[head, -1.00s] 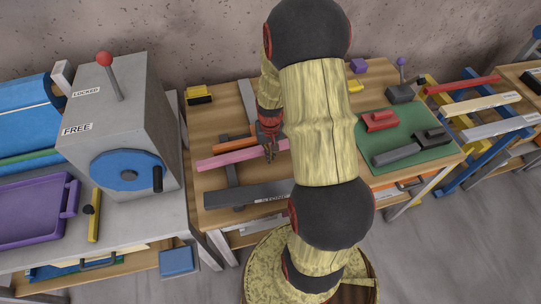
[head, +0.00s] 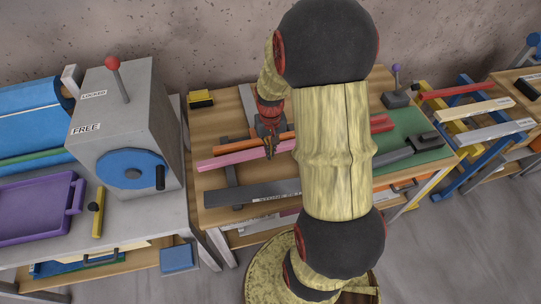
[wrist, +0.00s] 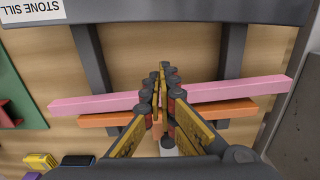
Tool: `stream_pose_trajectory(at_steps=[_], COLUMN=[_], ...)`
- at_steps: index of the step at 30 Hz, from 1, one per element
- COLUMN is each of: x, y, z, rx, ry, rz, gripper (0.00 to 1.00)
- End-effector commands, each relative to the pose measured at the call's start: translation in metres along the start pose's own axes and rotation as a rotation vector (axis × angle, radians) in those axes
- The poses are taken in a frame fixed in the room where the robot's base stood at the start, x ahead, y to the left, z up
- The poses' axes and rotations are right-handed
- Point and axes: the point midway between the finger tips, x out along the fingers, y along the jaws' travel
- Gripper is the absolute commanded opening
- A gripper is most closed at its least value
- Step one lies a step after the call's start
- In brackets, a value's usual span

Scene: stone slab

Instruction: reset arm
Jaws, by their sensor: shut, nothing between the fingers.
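My gripper (head: 269,148) is shut and empty. In the head view it is above the wooden workbench (head: 208,122), over a pink bar (head: 222,160) and an orange bar (head: 232,144) that lie across dark rails. In the wrist view my gripper (wrist: 161,80) points at the pink bar (wrist: 95,103) and the orange bar (wrist: 235,109); I cannot tell whether the fingertips touch them. A dark grey bar labelled stone sill (head: 250,193) lies along the bench's front. My arm hides part of the bench's right half.
At left stands a grey box with a blue hand wheel (head: 115,168) and a red-knobbed lever (head: 113,64), beside a purple tray (head: 35,210). A green mat (head: 400,128) with dark blocks lies at right. Trestles with bars (head: 480,115) stand farther right. A concrete wall is behind.

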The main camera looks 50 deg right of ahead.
Motion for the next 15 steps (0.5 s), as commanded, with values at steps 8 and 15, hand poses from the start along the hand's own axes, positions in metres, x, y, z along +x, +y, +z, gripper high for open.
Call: stream_pose_trajectory(at_steps=[8, 15], x=[-0.007, -0.003], y=[0.0, 0.0], z=[0.0, 0.019], rx=[0.0, 0.001], ry=[-0.001, -0.05], rz=[0.0, 0.0], gripper=[0.0, 0.0])
